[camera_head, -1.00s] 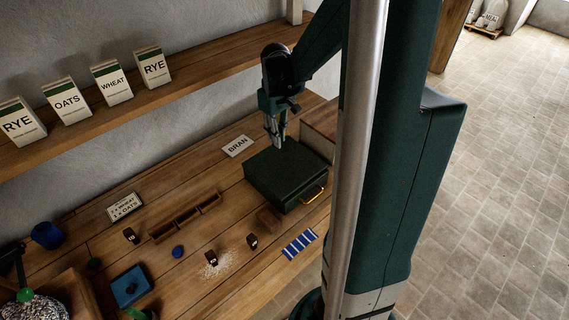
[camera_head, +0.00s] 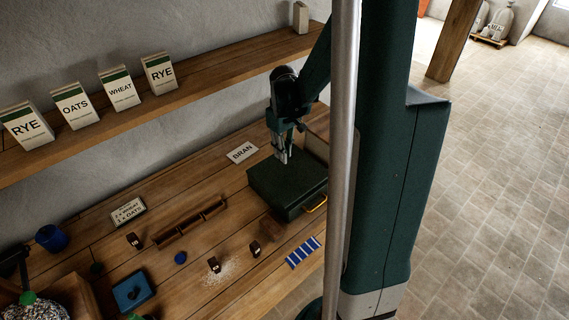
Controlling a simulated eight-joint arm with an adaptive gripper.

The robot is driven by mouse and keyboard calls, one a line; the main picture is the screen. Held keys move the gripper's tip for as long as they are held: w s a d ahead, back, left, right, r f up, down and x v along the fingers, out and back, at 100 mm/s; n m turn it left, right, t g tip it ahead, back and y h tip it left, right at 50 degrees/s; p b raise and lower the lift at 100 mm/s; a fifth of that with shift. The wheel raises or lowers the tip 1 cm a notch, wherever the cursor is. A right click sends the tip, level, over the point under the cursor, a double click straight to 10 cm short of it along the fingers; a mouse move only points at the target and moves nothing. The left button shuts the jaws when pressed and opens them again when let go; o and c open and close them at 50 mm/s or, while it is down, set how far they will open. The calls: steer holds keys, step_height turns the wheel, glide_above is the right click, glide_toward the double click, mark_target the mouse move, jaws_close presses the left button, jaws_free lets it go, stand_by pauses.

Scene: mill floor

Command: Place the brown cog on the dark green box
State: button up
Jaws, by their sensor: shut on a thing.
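The dark green box (camera_head: 277,180), shaped like a flat case with a yellow handle on its front, sits on the bench near its right end. My gripper (camera_head: 284,158) points down over the back part of the box lid, with its fingertips close to the lid. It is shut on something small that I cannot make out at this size. I cannot tell from this view whether it touches the lid. No brown cog shows clearly elsewhere on the bench.
A brown block (camera_head: 271,228) stands in front of the box. Beside it are a blue striped card (camera_head: 303,251) and small brown labelled pieces (camera_head: 254,248). A wooden divided tray (camera_head: 190,222) lies to the left. A BRAN card (camera_head: 242,152) lies behind. The shelf (camera_head: 215,79) runs above.

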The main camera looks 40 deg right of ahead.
steer(key=shift+f, duration=0.75)
steer(key=shift+f, duration=2.05)
steer(key=shift+f, duration=0.15)
steer(key=o, duration=0.8)
steer(key=shift+c, duration=0.2)
step_height(320, 180, up, 12)
